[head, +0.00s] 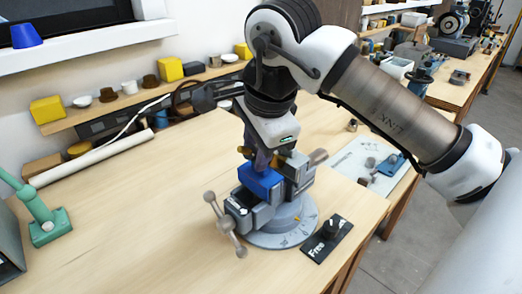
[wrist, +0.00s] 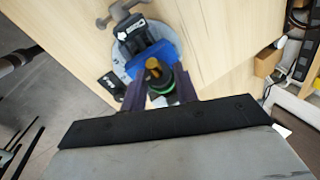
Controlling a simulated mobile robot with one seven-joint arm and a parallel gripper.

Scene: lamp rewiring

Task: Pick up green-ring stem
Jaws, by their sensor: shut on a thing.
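The green-ring stem (wrist: 158,77) shows in the wrist view as a dark and brass piece with a green band, between the two dark fingers of my gripper (wrist: 160,90). My gripper is shut on it. In the head view my gripper (head: 263,158) points down just above the blue block (head: 260,181) at the grey vise (head: 268,210), and the stem is mostly hidden there. The blue block also shows close to the stem in the wrist view (wrist: 147,60). I cannot tell whether the stem touches the vise.
A black plate marked "Free" with a knob (head: 327,239) lies right of the vise. A pale mat (head: 350,160) with small parts lies behind it. A green-based lamp (head: 48,226) stands at left, and a white roll (head: 92,159) lies at the back.

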